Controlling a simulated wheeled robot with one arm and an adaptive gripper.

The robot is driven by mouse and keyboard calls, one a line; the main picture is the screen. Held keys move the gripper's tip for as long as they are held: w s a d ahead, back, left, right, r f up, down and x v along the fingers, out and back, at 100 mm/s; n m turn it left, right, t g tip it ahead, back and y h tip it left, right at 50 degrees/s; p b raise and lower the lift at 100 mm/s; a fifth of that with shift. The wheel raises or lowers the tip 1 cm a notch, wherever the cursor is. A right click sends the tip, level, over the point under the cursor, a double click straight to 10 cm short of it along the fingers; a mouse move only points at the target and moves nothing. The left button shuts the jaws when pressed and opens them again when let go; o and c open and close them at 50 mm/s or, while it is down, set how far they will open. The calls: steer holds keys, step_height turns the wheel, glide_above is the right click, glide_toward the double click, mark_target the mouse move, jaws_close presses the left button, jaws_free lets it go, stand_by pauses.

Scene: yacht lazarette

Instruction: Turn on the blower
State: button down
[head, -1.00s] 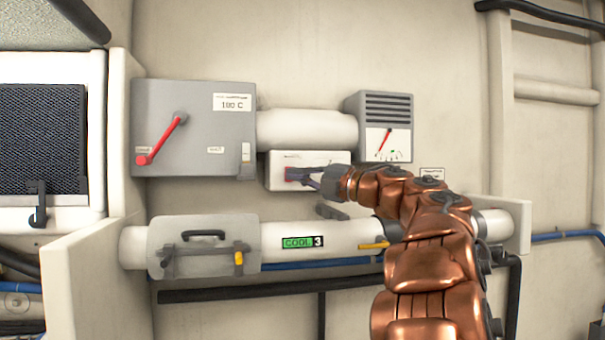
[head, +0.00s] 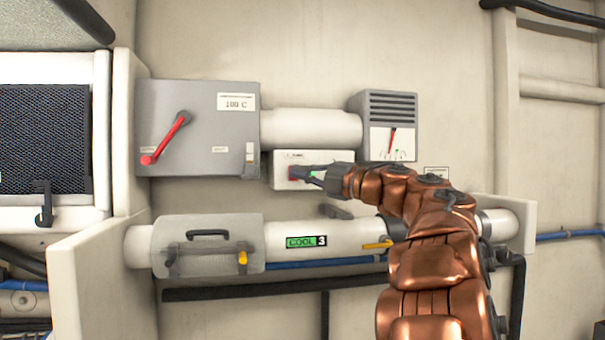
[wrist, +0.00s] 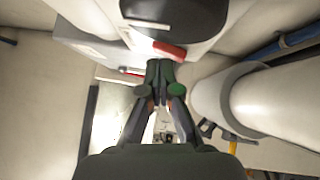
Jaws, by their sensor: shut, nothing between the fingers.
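A small white switch box (head: 285,157) is on the wall below the pale duct in the head view. A red part (head: 295,173) shows on its face, with a green patch beside it, partly hidden by my gripper. My gripper (head: 304,176) is shut and empty, with its tips in front of the box's face beside the red part; I cannot tell whether they touch it. In the wrist view my gripper (wrist: 160,68) points at a pale housing with a red piece (wrist: 168,50) just beyond the tips. A grey vented gauge box (head: 390,105) has a red needle, nearly upright.
A grey box (head: 215,110) marked 180 C or similar has a red lever (head: 166,138) pointing down-left. Below runs a white pipe (head: 355,232) with a "COOL 3" label, a latched grey cover (head: 210,258) and a yellow handle (head: 377,244).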

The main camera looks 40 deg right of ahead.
steer(key=s+d+r+b, duration=0.2)
steer(key=s, duration=1)
steer(key=shift+s+d+r, duration=0.2)
steer(key=shift+s, duration=0.05)
